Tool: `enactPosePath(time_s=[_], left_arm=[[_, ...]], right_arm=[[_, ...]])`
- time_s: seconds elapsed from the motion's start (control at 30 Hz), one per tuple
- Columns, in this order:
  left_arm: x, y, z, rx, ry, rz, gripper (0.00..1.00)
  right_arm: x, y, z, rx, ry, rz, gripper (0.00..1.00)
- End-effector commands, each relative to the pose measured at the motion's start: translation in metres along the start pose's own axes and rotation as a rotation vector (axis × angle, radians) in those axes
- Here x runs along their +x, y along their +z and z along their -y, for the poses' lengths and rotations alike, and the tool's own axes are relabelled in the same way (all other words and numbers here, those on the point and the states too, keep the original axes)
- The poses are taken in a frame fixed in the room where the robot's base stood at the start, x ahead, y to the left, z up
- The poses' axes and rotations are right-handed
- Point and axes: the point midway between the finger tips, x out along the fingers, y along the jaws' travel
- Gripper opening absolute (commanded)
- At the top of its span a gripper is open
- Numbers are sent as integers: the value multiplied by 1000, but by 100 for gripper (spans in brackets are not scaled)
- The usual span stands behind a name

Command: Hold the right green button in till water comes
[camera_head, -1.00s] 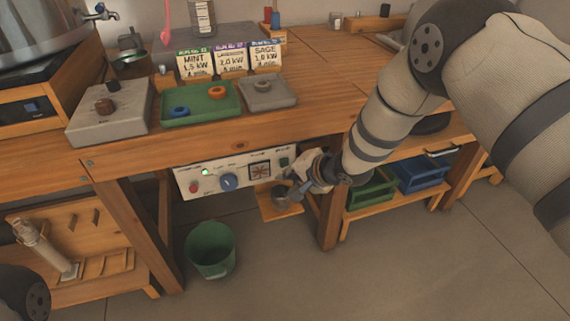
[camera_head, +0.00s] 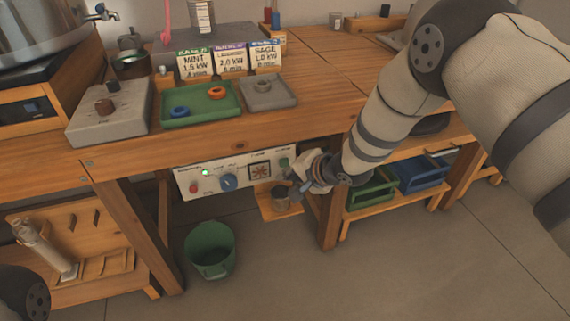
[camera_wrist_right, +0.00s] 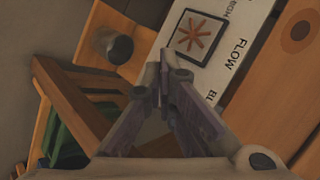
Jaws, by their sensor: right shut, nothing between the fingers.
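The white control panel (camera_head: 240,181) is under the bench top. Its right green button (camera_head: 284,162) sits at the right end, past a flow window (camera_head: 260,171) with a red star-shaped wheel. My right gripper (camera_head: 298,191) is shut and empty, just below and right of that button, apart from it in the picture. In the wrist view the shut fingertips (camera_wrist_right: 167,68) lie over the panel's edge, near the flow window (camera_wrist_right: 194,36); I cannot make out the button there. A small metal cup (camera_head: 281,198) stands on a wooden shelf below. I cannot make out water. My left gripper is out of view.
A green light (camera_head: 205,172), a red button (camera_head: 193,188) and a blue knob (camera_head: 229,182) are on the panel. A green bucket (camera_head: 210,250) stands on the floor. A table leg (camera_head: 331,215) is right of my gripper. Blue and green crates sit on the lower right shelf.

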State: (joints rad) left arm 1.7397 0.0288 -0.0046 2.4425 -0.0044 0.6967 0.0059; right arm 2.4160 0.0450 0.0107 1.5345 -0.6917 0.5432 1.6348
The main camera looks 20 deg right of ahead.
Motion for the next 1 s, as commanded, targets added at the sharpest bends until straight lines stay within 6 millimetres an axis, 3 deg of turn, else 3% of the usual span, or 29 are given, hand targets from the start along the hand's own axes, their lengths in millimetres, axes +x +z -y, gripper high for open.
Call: enactPosePath(time_s=[1.0], left_arm=[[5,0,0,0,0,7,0]], right_arm=[[10,-7,6,1,0,0,0]])
